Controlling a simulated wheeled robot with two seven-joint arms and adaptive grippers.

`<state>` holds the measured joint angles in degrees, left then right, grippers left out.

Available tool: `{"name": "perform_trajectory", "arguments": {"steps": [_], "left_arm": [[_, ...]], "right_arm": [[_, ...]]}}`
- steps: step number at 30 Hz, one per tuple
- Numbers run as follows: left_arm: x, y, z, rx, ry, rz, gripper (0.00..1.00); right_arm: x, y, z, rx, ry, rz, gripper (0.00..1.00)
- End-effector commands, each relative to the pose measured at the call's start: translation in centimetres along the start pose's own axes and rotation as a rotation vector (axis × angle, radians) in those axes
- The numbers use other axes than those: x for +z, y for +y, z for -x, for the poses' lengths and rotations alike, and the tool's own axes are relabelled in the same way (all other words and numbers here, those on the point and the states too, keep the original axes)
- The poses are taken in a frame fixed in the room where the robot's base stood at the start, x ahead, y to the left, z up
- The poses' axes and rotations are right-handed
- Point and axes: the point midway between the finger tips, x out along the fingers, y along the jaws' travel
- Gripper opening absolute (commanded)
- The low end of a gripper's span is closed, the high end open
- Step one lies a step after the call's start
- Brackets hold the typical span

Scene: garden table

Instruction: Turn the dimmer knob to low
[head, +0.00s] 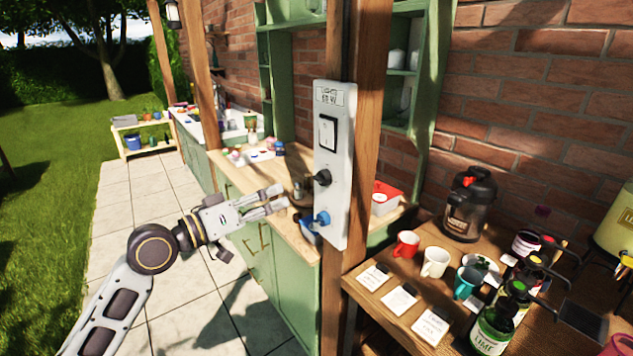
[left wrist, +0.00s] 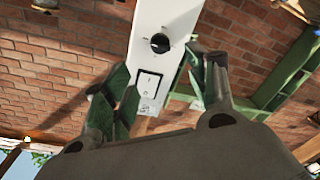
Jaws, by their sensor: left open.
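A tall white panel (head: 333,150) is fixed to a wooden post. A black round knob (head: 322,177) sticks out from its middle, below a rocker switch (head: 328,133). The knob also shows in the left wrist view (left wrist: 160,43), but its setting is too small to read. My left gripper (head: 282,198) is open and empty, to the left of the panel and a little lower than the black knob, apart from it. In the left wrist view its fingers (left wrist: 158,72) stand either side of the panel. My right gripper is not in view.
A blue fitting (head: 321,218) sits low on the panel, close to my left gripper. Behind is a green cabinet (head: 285,285) with a wooden top. At right, a wooden table holds mugs (head: 435,262), cards, bottles and a black dispenser (head: 469,203). Open paving lies at left.

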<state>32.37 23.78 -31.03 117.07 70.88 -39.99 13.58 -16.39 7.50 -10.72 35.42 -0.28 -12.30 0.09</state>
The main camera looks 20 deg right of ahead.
Motion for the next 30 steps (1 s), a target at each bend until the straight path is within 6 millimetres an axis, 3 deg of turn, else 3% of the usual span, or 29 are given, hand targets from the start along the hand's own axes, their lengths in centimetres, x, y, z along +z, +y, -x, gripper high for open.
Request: {"name": "perform_trajectory", "arguments": {"steps": [11,30], "left_arm": [[-0.1,0.0,-1.1,0.001,0.0,0.002,0.57],[-0.1,0.1,-7.3,0.001,0.001,0.002,0.57]], "right_arm": [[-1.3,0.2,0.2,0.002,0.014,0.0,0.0],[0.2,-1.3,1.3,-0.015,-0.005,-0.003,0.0]]}}
